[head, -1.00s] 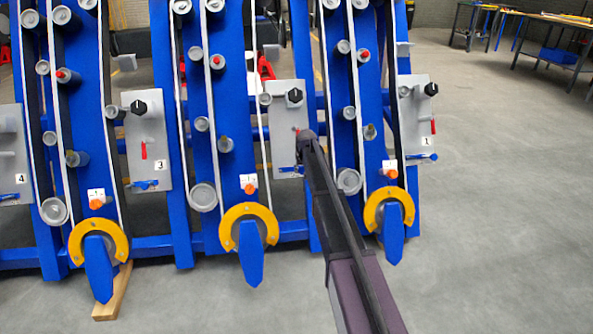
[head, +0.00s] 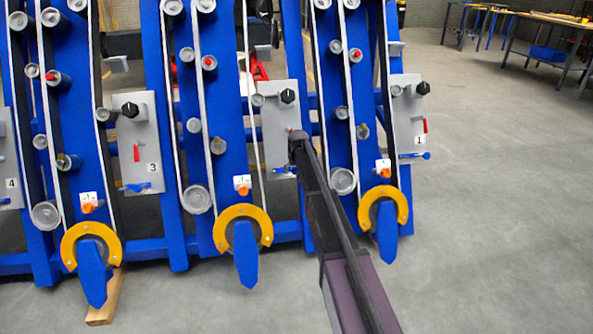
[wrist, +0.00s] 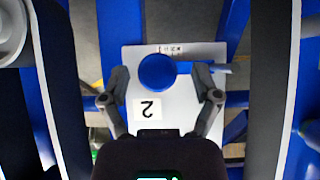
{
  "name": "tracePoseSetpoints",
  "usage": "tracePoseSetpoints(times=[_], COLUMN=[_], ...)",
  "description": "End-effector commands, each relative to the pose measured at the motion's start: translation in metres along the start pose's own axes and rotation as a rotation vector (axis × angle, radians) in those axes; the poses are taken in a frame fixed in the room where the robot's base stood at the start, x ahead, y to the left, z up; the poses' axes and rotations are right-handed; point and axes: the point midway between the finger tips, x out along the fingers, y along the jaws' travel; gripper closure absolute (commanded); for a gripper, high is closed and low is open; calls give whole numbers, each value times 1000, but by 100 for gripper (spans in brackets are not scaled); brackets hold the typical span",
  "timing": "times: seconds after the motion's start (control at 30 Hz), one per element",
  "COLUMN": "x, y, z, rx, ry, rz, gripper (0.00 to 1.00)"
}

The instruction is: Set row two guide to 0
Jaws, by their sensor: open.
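The row two panel, a grey plate (head: 279,112), has a black knob (head: 287,96) near its top and a blue lever (head: 284,170) at its bottom edge. In the wrist view the plate (wrist: 145,125) shows an upside-down 2. The lever's round blue hub (wrist: 157,72) has an arm (wrist: 215,68) pointing right, beside a small printed scale (wrist: 170,48) too small to read. My gripper (wrist: 160,78) is open, its fingers either side of the hub, with the right finger overlapping the lever arm. Contact cannot be told. In the head view my arm hides part of the plate.
Similar panels 3 (head: 140,130) and 1 (head: 408,115) stand either side, with blue row frames and rollers between. An orange knob (head: 242,192) sits above a yellow arc (head: 243,215). Open floor (head: 490,200) lies to the right.

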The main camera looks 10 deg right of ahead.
Motion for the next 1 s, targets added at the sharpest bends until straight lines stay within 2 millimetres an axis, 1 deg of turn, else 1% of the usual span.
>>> tracePoseSetpoints(times=[0.27,0.4,1.0], x=[0,-17,-70], y=[-29,-28,-28], z=[0,-1,-1], rx=[-3,0,-1], ry=[0,0,0], rz=[-1,0,-1], gripper=[20,20,20])
